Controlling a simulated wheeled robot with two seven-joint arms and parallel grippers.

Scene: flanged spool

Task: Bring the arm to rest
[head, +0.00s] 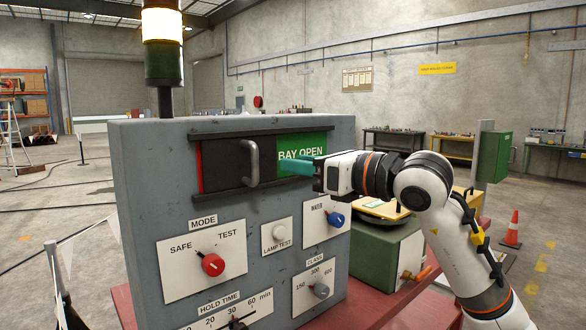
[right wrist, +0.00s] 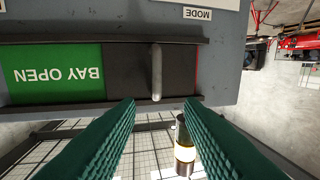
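My right gripper (head: 292,170) reaches in from the right in front of the grey control panel (head: 150,200). In the right wrist view its two teal fingers (right wrist: 158,106) are spread apart with nothing between them. The sliding door (head: 222,166) has an upright grey bar handle (head: 253,163); it is slid left, and a green "BAY OPEN" sign (head: 302,147) shows to its right. In the wrist view the handle (right wrist: 156,75) lies just beyond the fingertips, apart from them. My left gripper is not in view.
The panel carries a red mode knob (head: 213,264), a blue knob (head: 336,219), a grey class knob (head: 321,290) and a lamp test button (head: 279,232). A green box (head: 385,255) stands right of the panel on the red bench. A beacon (head: 162,45) rises behind.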

